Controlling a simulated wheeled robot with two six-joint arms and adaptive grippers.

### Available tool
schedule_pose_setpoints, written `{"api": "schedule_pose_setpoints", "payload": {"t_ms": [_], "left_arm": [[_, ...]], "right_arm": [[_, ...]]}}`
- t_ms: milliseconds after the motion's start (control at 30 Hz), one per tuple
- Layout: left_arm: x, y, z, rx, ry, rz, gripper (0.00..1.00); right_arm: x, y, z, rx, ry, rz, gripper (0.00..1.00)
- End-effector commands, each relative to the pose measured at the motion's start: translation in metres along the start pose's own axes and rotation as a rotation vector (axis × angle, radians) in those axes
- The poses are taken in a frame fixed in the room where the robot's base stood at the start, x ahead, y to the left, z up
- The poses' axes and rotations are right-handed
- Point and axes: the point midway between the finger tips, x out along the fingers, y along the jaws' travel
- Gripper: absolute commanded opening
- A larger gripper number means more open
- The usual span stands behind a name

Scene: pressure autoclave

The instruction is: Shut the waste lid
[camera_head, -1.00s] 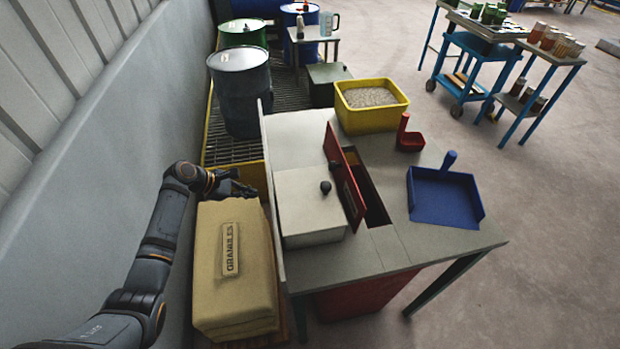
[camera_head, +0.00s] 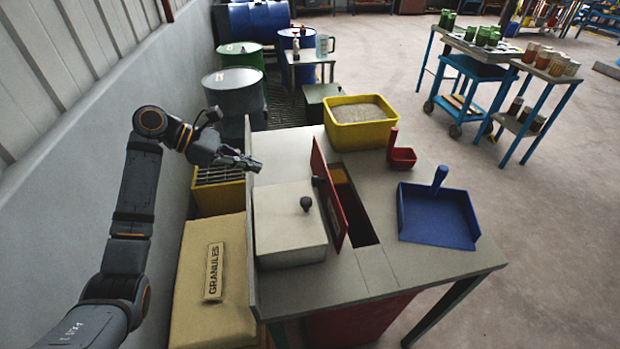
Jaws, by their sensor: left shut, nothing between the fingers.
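The red waste lid (camera_head: 328,190) stands upright on the left edge of a rectangular opening (camera_head: 354,214) in the grey bench top. A dark knob sticks out from its left face. Under the bench a red bin (camera_head: 360,320) shows. My left gripper (camera_head: 257,165) is shut and empty, above the bench's left edge, left of the lid and apart from it. My right gripper is not in view.
A pale box (camera_head: 285,232) with a black knob sits just left of the lid. A yellow tub of granules (camera_head: 361,125), a red scoop (camera_head: 402,155) and a blue dustpan (camera_head: 437,213) are on the bench. A granules sack (camera_head: 212,310) lies beside it.

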Motion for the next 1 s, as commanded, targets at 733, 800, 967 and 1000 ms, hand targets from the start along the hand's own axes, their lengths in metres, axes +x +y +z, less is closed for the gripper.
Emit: {"api": "schedule_pose_setpoints", "payload": {"t_ms": [733,800,967,1000], "left_arm": [[0.123,0.000,0.013,0.001,-0.002,0.000,0.00],[0.129,0.000,0.015,0.000,-0.002,0.000,0.00],[0.135,0.001,0.018,0.000,0.000,0.002,0.00],[0.135,0.001,0.019,0.000,0.000,0.002,0.00]], "right_arm": [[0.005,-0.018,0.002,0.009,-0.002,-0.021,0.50],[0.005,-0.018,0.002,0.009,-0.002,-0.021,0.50],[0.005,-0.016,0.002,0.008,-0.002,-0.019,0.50],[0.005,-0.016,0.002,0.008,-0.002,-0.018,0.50]]}}
